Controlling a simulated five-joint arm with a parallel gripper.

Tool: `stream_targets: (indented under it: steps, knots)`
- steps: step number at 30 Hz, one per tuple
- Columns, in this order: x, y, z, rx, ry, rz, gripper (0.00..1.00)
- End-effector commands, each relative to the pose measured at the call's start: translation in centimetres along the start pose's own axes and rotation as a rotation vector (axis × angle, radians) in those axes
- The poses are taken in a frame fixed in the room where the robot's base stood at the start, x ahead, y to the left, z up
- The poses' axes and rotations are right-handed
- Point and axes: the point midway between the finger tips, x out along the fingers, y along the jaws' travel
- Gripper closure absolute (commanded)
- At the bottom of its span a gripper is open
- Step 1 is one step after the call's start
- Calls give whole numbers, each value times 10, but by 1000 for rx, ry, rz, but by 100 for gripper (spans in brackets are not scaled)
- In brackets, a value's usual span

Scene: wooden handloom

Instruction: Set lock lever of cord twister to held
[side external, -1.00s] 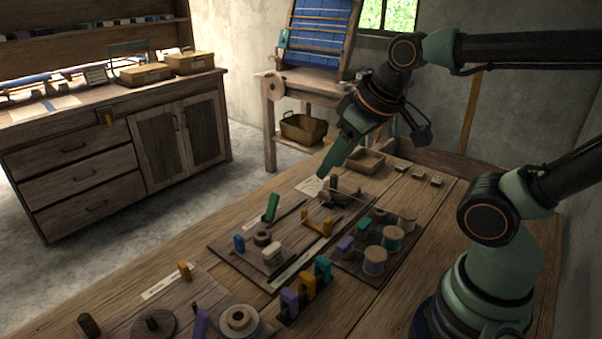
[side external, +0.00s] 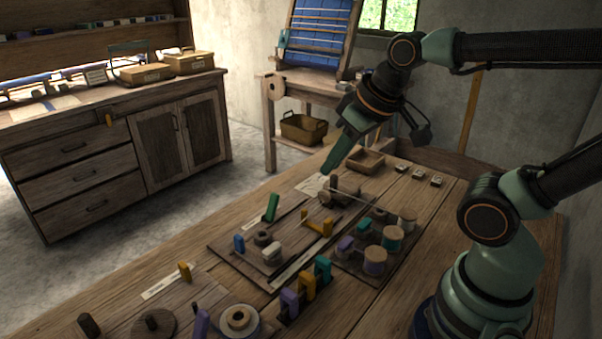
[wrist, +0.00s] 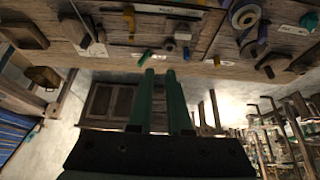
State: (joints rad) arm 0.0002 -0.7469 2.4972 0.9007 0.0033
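The green lever also shows in the wrist view (wrist: 145,57), beyond my fingertips. My gripper (side external: 329,168) hangs above the bench, behind the board, touching nothing visible. In the wrist view, its two green fingers (wrist: 161,73) are parallel with a narrow empty gap.
Thread spools (side external: 375,261) stand on a board to the right. Purple, yellow and teal uprights (side external: 306,284) are in front. A wooden tray (side external: 366,162) lies behind. A yellow peg (side external: 185,271) stands front left.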

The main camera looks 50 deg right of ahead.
Motion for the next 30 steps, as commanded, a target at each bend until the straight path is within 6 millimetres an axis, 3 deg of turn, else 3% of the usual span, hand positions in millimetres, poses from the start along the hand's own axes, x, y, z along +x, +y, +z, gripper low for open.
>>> stream_targets:
  steps: [5,14,23,30]
  knots:
    - [0,4,-11,69,-26,7,100]
    - [12,21,-56,370,-123,46,100]
    - [42,45,-98,693,-216,111,100]
    - [79,68,-124,949,-282,180,100]
